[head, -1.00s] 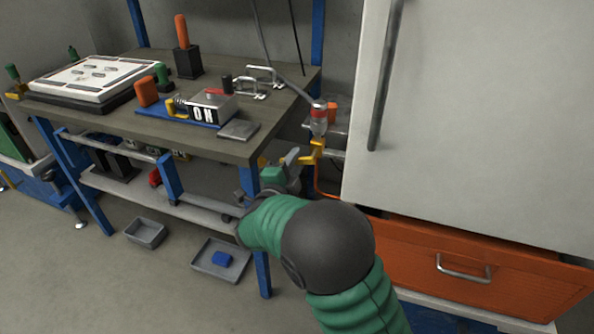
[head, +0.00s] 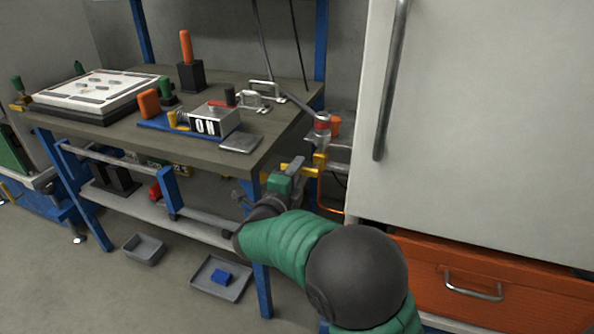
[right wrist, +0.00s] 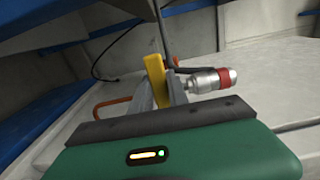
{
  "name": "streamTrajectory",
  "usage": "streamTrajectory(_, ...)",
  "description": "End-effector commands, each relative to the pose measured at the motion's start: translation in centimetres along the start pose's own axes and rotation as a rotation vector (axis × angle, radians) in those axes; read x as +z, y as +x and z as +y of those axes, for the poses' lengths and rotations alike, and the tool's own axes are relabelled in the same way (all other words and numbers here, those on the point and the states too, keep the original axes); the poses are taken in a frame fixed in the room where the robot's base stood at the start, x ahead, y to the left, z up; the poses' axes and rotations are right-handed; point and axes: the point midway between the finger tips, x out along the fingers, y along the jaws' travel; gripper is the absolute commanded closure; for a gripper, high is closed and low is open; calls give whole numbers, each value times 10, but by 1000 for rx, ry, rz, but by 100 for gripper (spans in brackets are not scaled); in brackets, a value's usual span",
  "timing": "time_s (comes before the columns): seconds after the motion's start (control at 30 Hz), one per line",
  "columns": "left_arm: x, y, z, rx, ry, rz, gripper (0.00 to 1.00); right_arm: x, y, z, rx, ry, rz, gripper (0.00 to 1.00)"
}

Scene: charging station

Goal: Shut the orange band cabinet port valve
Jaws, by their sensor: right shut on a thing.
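The port valve has a yellow lever (head: 320,161) below a silver fitting with a red band (head: 322,127), beside the pale cabinet (head: 470,120) with the orange lower band (head: 500,285). My right gripper (head: 300,169) reaches the lever from the left and is shut on it. In the right wrist view the yellow lever (right wrist: 154,72) stands between the grey fingers of the gripper (right wrist: 160,88), and the red-banded fitting (right wrist: 212,81) lies just to the right. The lever's lower part is hidden by the gripper. My left gripper is not in view.
A workbench (head: 95,128) with a blue-based ON block (head: 208,120) stands to the left, its blue leg (head: 262,285) close to my right arm. Grey trays (head: 238,288) lie on the floor. An orange hose (head: 325,200) hangs below the valve.

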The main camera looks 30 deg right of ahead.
Motion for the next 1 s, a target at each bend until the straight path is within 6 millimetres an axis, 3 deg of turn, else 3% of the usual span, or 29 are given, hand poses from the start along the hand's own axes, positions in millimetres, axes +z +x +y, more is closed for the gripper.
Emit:
streamTrajectory(0.07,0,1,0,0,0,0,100,0,-2,6,11,-1,-1,100)
streamTrajectory(0.1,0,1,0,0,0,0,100,0,-2,6,11,-2,-1,78)
streamTrajectory(0.27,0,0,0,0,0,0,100,0,-1,4,8,-2,-1,58)
streamTrajectory(0.57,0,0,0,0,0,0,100,0,-2,1,3,-1,0,58)
streamTrajectory(0.67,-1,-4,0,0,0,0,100,0,-10,-1,3,0,-1,58)
streamTrajectory(0.77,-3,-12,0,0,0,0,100,1,-30,-2,4,-2,-3,58)
streamTrajectory(1.0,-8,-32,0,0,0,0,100,1,-101,-2,5,-4,-5,58)
